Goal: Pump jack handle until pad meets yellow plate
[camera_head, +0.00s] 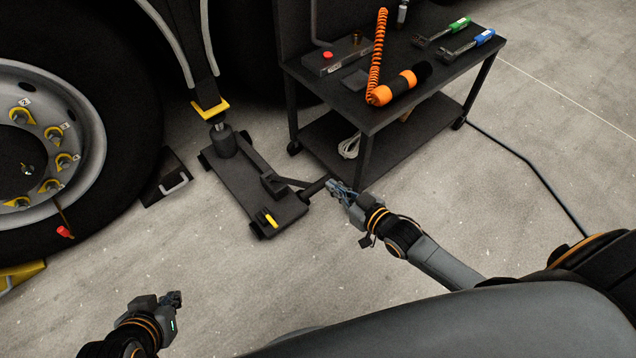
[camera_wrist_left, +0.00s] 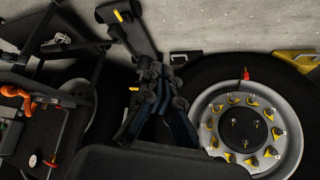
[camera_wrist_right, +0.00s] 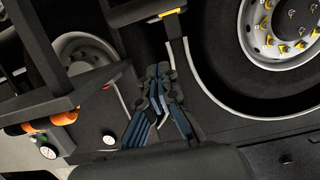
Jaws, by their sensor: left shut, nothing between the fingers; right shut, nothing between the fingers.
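The dark floor jack (camera_head: 240,190) stands on the concrete beside the big wheel. Its round post and pad (camera_head: 218,124) are right under the yellow plate (camera_head: 210,108); I cannot tell whether they touch. The jack handle (camera_head: 315,188) sticks out to the right, low. My right gripper (camera_head: 335,186) is shut and empty, its fingertips at the handle's end; contact is unclear. My left gripper (camera_head: 178,299) is shut and empty over bare floor at the lower left. The yellow plate also shows in the right wrist view (camera_wrist_right: 172,13), the jack in the left wrist view (camera_wrist_left: 128,35).
A black cart (camera_head: 385,112) stands close behind the handle, with an orange coiled hose (camera_head: 377,60) and green and blue-handled tools on top. A wheel chock (camera_head: 165,180) sits between tyre (camera_head: 125,110) and jack. A cable (camera_head: 530,170) crosses the floor at right. The front floor is clear.

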